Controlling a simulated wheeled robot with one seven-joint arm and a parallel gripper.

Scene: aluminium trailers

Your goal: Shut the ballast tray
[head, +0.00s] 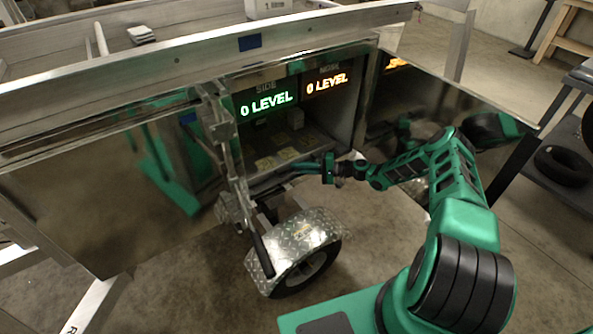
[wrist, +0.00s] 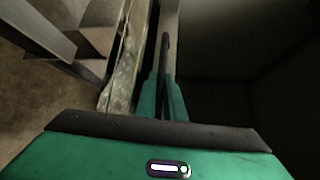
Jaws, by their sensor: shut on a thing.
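The ballast tray appears to be the low part with yellow labels (head: 275,161) in the open compartment below the lit displays; its exact outline is hard to tell. My gripper (head: 287,172) reaches in from the right, low at the compartment's mouth. In the wrist view my gripper (wrist: 162,82) has its two green fingers close together, shut on a thin dark bar (wrist: 165,50). The bar looks like a handle, but I cannot tell whether it belongs to the tray. The contact is small and partly hidden in the head view.
Two displays (head: 266,104) read "0 LEVEL", one green and one orange. A shiny open panel (head: 440,95) stands right of the compartment. A diamond-plate fender (head: 295,240) over a wheel stands below, close to my arm. A dark rack with tyres (head: 565,165) is at far right.

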